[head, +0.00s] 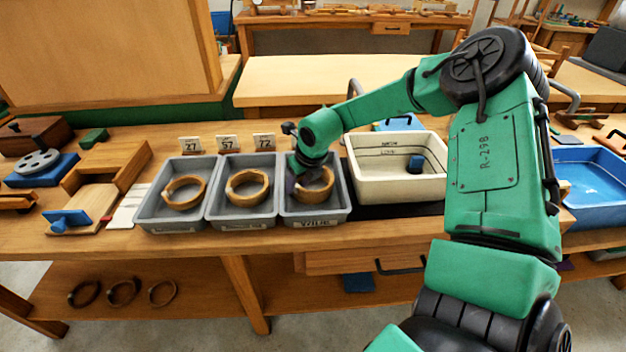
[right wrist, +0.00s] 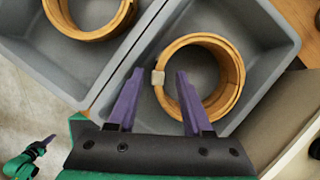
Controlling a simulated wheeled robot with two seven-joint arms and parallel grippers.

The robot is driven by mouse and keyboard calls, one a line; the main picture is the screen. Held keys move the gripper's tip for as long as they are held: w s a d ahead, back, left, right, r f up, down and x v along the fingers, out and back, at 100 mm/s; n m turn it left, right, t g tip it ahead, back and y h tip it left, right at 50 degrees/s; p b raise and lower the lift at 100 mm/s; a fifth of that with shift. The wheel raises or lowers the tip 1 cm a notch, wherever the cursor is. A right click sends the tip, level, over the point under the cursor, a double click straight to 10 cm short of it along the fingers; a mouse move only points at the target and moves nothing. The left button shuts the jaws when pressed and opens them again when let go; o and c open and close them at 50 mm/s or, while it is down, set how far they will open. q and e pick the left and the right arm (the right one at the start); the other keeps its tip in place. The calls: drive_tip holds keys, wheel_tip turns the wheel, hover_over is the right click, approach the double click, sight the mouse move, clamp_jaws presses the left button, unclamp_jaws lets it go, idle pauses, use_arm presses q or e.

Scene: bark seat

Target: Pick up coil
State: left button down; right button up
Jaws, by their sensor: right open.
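A tan, ring-shaped coil (head: 318,194) lies in the rightmost of three grey trays (head: 318,218). Two similar coils lie in the middle tray (head: 248,188) and the left tray (head: 184,192). My right gripper (head: 295,184) is at the left side of the rightmost coil and partly covers it. In the right wrist view its purple fingers (right wrist: 160,71) are open. The coil's left wall, with a pale tie (right wrist: 158,77), appears between the fingertips, and the right finger overlaps the ring's opening. I cannot tell how far the fingertips are above the tray floor.
Number cards 27, 57 and 72 (head: 264,141) stand behind the trays. A cream bin (head: 375,190) is close on the right, and a blue tray (head: 590,190) is farther right. A wooden box (head: 100,170) sits left.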

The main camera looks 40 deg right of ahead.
clamp_jaws()
drive_tip(key=shift+r, duration=0.1)
